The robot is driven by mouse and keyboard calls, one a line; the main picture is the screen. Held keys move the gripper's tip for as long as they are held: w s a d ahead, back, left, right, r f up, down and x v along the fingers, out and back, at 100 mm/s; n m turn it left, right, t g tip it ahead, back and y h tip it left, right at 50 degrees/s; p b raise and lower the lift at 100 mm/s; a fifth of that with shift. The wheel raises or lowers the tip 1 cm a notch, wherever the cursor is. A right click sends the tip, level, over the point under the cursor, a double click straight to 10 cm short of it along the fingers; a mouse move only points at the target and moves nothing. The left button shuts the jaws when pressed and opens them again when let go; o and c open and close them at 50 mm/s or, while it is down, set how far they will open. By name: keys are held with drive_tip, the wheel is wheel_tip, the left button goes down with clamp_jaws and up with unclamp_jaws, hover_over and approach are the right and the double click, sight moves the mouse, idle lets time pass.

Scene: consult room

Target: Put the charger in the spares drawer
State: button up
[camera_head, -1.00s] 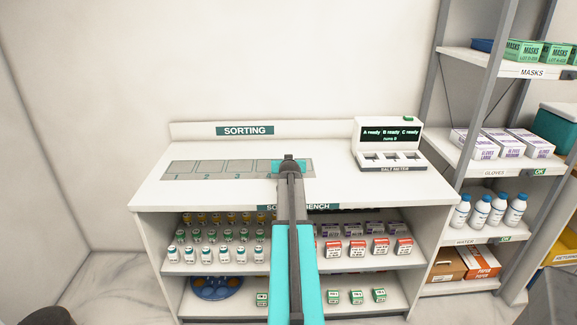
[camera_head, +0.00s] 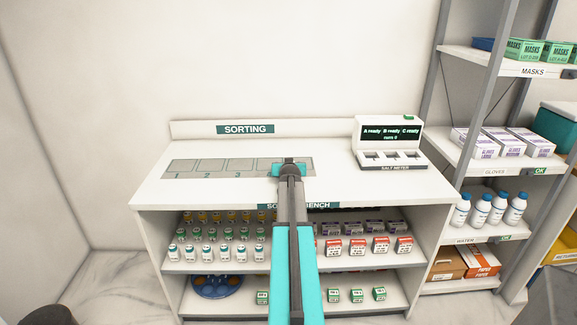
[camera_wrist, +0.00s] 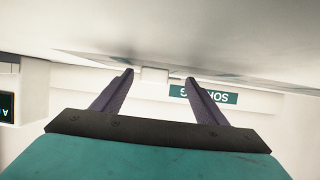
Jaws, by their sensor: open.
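My gripper (camera_head: 289,162) is over the sorting bench (camera_head: 330,185), at the right end of the numbered grey strip. In the wrist view my gripper (camera_wrist: 160,74) is open, its two dark fingers apart. A small white block (camera_wrist: 155,74) shows between and beyond the fingertips, close to the bench surface. I cannot tell whether it is the charger or whether the fingers touch it. No charger can be made out in the head view, where my arm hides part of the bench. No spares drawer is in view.
The salt meter (camera_head: 388,146) stands at the bench's right. Bottles and boxes fill the shelves below. A shelf rack (camera_head: 497,155) stands at the right with masks, gloves and water. The bench's left front is clear.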

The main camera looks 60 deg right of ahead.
drive_tip(key=shift+r, duration=0.1)
drive_tip(key=shift+r, duration=0.1)
drive_tip(key=shift+b+v, duration=0.75)
drive_tip(key=shift+v, duration=5.2)
